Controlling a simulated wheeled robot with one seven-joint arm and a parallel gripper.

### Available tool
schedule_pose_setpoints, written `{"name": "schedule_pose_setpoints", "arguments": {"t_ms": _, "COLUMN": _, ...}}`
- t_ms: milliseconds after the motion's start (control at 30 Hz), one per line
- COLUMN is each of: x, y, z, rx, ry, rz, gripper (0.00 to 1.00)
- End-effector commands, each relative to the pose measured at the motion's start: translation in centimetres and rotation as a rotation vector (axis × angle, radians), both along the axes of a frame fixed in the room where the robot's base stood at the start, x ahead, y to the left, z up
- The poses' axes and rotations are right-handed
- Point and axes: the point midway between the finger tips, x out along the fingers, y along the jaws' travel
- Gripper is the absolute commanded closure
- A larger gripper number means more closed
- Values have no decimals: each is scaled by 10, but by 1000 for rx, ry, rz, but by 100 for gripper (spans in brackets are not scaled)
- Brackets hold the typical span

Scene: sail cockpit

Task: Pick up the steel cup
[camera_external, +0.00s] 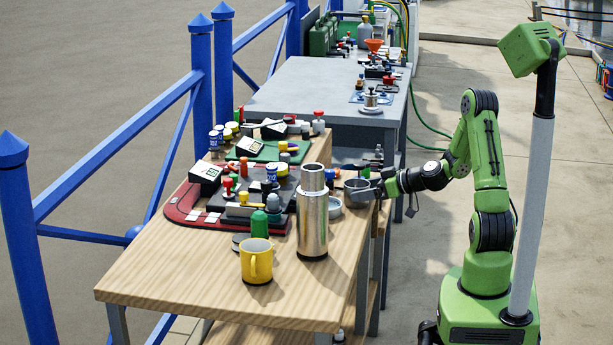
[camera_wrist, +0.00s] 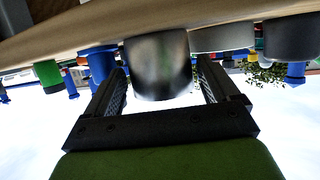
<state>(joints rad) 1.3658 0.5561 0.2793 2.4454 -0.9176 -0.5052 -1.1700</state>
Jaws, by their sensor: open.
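The steel cup (camera_external: 356,190) stands near the right edge of the wooden table, just right of a tall steel flask (camera_external: 313,222). My gripper (camera_external: 373,189) reaches in from the right at about the cup's height. In the wrist view, which is upside down, a dark shiny steel cup (camera_wrist: 158,68) appears between the two fingers of my gripper (camera_wrist: 161,76). The fingers are spread, with a gap on both sides of the cup. I cannot tell exactly how deep the cup sits between them. Part of the cup is hidden by the gripper in the external view.
A grey round dish (camera_external: 334,208) lies between flask and cup. A yellow mug (camera_external: 256,262) stands on the front of the wooden table (camera_external: 180,275). Many small items crowd the table's back half. A grey table (camera_external: 290,100) stands behind.

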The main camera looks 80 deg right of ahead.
Motion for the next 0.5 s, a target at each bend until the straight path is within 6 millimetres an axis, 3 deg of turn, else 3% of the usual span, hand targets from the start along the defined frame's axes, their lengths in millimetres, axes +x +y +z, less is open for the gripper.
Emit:
{"name": "schedule_pose_setpoints", "arguments": {"t_ms": 133, "x": 23, "y": -4, "z": -9, "rx": 0, "ry": 0, "rz": 3, "gripper": 12}}
{"name": "schedule_pose_setpoints", "arguments": {"t_ms": 367, "x": 27, "y": -5, "z": -10, "rx": 1, "ry": 0, "rz": 0, "gripper": 12}}
{"name": "schedule_pose_setpoints", "arguments": {"t_ms": 500, "x": 27, "y": -5, "z": -10, "rx": 1, "ry": 0, "rz": 0, "gripper": 30}}
